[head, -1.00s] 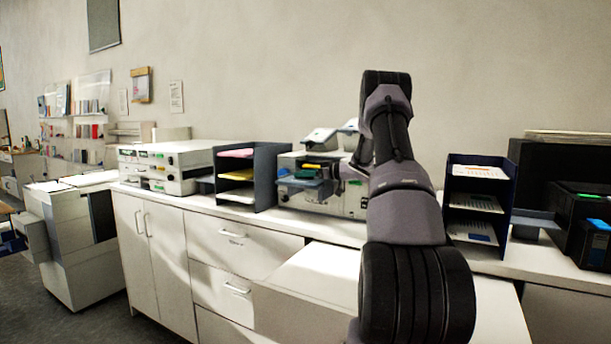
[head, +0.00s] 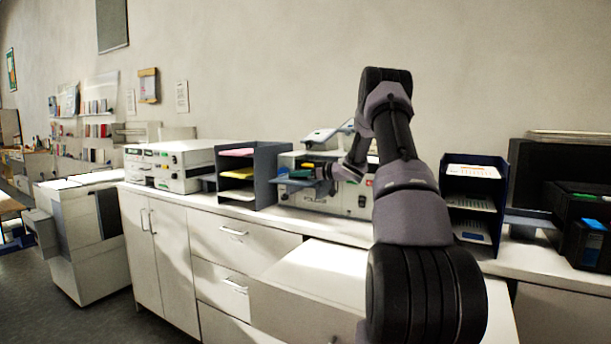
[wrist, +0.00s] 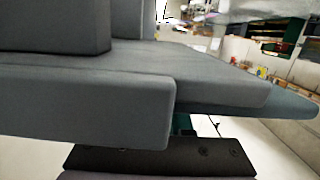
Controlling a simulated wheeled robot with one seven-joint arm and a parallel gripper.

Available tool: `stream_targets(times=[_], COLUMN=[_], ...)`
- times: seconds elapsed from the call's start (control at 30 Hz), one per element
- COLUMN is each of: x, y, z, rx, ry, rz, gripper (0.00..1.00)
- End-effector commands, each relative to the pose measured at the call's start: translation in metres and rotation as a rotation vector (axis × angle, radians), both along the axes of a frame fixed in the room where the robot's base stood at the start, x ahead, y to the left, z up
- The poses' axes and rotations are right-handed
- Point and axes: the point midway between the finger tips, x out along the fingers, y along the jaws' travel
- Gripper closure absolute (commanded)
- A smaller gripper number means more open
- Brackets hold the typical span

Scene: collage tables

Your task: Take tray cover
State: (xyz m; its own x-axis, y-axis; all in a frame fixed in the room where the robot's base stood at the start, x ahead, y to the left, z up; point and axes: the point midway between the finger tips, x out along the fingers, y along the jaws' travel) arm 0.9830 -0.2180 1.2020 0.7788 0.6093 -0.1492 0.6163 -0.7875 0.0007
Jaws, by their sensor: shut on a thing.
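My gripper (head: 326,173) is in front of the white folding machine (head: 346,200) on the counter, at about the height of its upper front. It is shut on a flat grey piece, which I take for the tray cover (head: 294,184). In the wrist view wide grey slabs (wrist: 90,105) fill the left and middle, with a blue-grey end (wrist: 297,104) at the right. The fingertips and the exact grip are hidden there. In the head view my arm covers the machine's right side. I cannot tell whether the cover still touches the machine.
A dark letter tray (head: 267,170) with coloured sheets stands left of the machine. A blue letter tray (head: 474,205) stands to its right. Another white machine (head: 180,163) is farther left. A lower white surface (head: 320,270) in front is clear.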

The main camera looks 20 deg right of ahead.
Motion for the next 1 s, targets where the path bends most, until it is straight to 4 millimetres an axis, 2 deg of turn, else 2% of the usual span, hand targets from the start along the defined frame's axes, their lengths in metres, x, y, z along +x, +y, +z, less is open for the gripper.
stream_targets(times=[0.3, 0.33, 0.4, 0.77, 0.87, 1.0], x=[0.001, 0.001, 0.001, -0.001, -0.009, -0.029], y=[0.004, 0.004, 0.004, 0.002, -0.006, -0.022], z=[0.000, 0.000, 0.000, 0.000, 0.002, 0.006], rx=[0.000, 0.000, 0.000, 0.000, 0.000, 0.000], ry=[0.000, 0.000, 0.000, 0.000, 0.000, 0.000], rz=[0.001, 0.001, 0.000, -0.001, -0.004, -0.005], gripper=[1.00, 0.75, 0.48, 0.48, 0.48, 0.48])
